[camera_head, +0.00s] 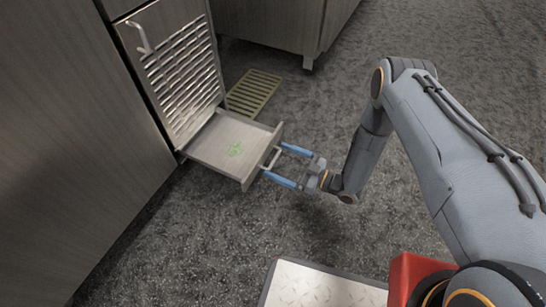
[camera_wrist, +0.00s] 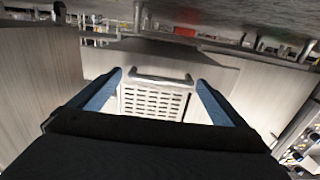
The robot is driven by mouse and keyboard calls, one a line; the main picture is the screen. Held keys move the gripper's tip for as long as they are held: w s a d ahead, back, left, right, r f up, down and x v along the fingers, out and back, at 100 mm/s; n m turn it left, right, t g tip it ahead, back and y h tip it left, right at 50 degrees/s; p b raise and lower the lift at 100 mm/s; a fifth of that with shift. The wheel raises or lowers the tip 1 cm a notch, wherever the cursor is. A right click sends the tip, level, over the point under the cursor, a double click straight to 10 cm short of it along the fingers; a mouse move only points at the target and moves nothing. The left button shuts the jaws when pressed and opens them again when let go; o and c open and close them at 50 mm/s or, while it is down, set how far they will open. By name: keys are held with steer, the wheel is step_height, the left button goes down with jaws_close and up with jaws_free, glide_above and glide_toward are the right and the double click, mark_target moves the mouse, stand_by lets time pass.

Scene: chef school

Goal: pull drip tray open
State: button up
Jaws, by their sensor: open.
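The drip tray (camera_head: 222,141) is a shallow metal drawer that sticks out from the bottom of a cabinet with a slatted vent door. A green mark shows on its floor. Its bar handle (camera_head: 272,158) is on the front face. My gripper (camera_head: 283,164) is open, with its two blue fingers on either side of the handle. In the wrist view the handle (camera_wrist: 160,79) lies between the spread fingers, in front of the slatted door. I cannot tell whether either finger touches it.
The slatted door (camera_head: 180,75) with its lever handle stands above the tray. A yellow-green floor grate (camera_head: 253,92) lies behind the tray. Grey cabinets stand at left and back.

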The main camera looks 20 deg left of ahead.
steer(key=shift+s+d+p, duration=0.2)
steer(key=shift+d, duration=0.75)
steer(key=shift+s+d+p, duration=0.15)
steer(key=shift+d+p, duration=0.05)
steer(key=shift+d, duration=0.75)
steer(key=shift+w, duration=0.1)
